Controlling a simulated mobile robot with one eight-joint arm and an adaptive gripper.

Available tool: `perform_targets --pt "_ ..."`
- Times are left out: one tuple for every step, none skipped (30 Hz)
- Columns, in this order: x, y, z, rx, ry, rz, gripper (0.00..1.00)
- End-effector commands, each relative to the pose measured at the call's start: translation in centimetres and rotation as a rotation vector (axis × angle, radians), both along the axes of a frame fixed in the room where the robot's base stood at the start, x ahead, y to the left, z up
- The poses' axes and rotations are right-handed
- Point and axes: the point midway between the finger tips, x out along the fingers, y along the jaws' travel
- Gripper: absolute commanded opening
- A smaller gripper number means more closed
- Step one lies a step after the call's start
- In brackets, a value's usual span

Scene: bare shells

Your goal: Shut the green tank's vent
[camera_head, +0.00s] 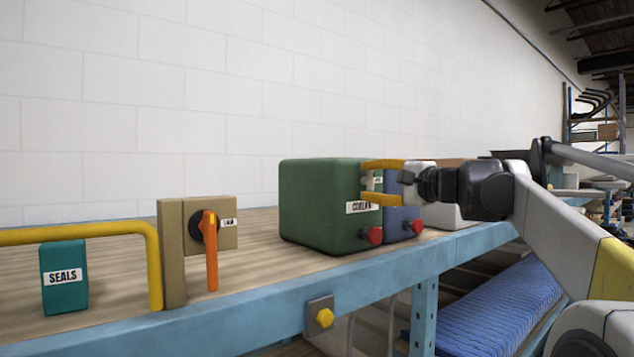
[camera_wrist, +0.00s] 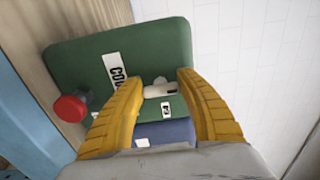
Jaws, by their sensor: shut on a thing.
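The green tank (camera_head: 316,203) stands on the bench, with a label partly readable as "COOLAN" and a red knob (camera_head: 372,235) low on its front. In the wrist view the green tank (camera_wrist: 165,40) fills the upper middle, and its red knob (camera_wrist: 70,108) is at the left. A small pale grey vent lever (camera_wrist: 160,90) sticks out of the tank's front, beside a small white tag. My gripper (camera_head: 382,183) reaches in from the right, its yellow fingers either side of the lever. In the wrist view my gripper (camera_wrist: 160,95) is shut on this lever; the finger contact is partly hidden.
A blue tank (camera_head: 398,212) with its own red knob (camera_head: 416,225) stands close right of the green one. Left are a tan panel (camera_head: 172,250) with an orange handle (camera_head: 211,255), a yellow rail (camera_head: 90,233) and a teal "SEALS" box (camera_head: 64,295). Bare bench lies between panel and tank.

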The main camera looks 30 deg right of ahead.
Motion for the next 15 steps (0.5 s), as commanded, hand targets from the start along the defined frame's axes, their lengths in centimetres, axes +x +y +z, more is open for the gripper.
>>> perform_targets --pt "0.02 -0.03 0.18 0.001 -0.003 -0.001 0.49" --pt "0.02 -0.03 0.17 0.002 -0.003 -0.001 0.58" --pt "0.02 -0.03 0.16 0.001 -0.003 -0.001 0.67" --pt "0.02 -0.03 0.14 0.001 -0.002 -0.001 0.67" --pt "0.02 -0.02 0.13 0.001 -0.002 -0.001 0.67" --pt "0.01 -0.02 0.12 0.001 -0.002 -0.001 0.67" --pt "0.01 -0.02 0.11 0.001 -0.002 -0.001 0.67" --pt "0.01 -0.02 0.1 0.001 -0.002 -0.001 0.67" --pt "0.01 -0.02 0.09 0.001 -0.001 0.0 0.67" --pt "0.01 -0.01 0.08 0.001 -0.001 0.0 0.67" --pt "-0.01 -0.02 0.07 0.001 -0.001 0.0 0.67" --pt "-0.09 -0.04 0.07 0.001 -0.001 -0.001 0.67" --pt "-0.22 -0.05 0.07 0.001 -0.001 -0.001 0.67" --pt "-0.41 -0.09 0.07 0.001 -0.001 -0.001 0.67" --pt "-0.82 -0.17 0.06 0.001 -0.001 -0.003 0.67"
